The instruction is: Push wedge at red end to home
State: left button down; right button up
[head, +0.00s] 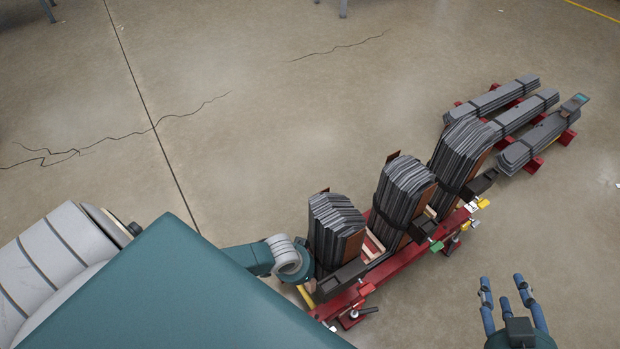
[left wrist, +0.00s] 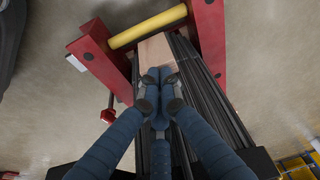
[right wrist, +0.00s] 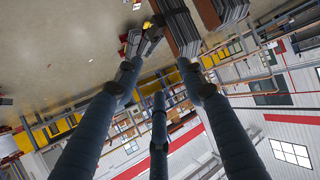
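In the left wrist view a pale wooden wedge (left wrist: 155,52) lies between dark laminated sheets and the red end frame (left wrist: 208,35), close to a yellow bar (left wrist: 148,26). My left gripper (left wrist: 160,76) has its fingertips together at the wedge's near end; whether they pinch it is not clear, but they look closed and against it. In the head view the left wrist reaches the near end of the red rack (head: 395,262), and its fingers are hidden. My right gripper (head: 510,284) is open and empty at lower right, apart from the rack; its spread fingers also show in the right wrist view (right wrist: 160,78).
Several upright stacks of dark sheets, such as the near one (head: 328,222), stand on the rack. Flat strapped bundles (head: 535,140) lie on red supports at right. Coloured clamps, including a green one (head: 436,245), line the rack's front. The floor around is clear.

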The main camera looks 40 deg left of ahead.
pick_arm(q)
jog(key=shift+r+p, duration=0.5)
jog(key=shift+r, duration=0.05)
jog(key=shift+r+p, duration=0.4)
jog(key=shift+p, duration=0.1)
jog(key=shift+r+p, duration=0.3)
jog(key=shift+p, duration=0.05)
jog(key=shift+r+p, duration=0.9)
jog(key=shift+p, duration=0.1)
jog(key=shift+r+p, duration=0.35)
jog(key=shift+p, duration=0.05)
pick_arm(e)
jog(key=s+d+f+g+h, duration=0.1)
jog(key=s+f+g, duration=0.3)
jog(key=s, duration=0.4)
jog(key=s+d+f+g+h, duration=0.1)
jog(key=s+d+f+g, duration=0.3)
jog(key=s, duration=0.4)
jog(key=shift+d+f+g, duration=0.2)
jog(key=shift+f+g, duration=0.3)
jog(key=shift+f, duration=0.05)
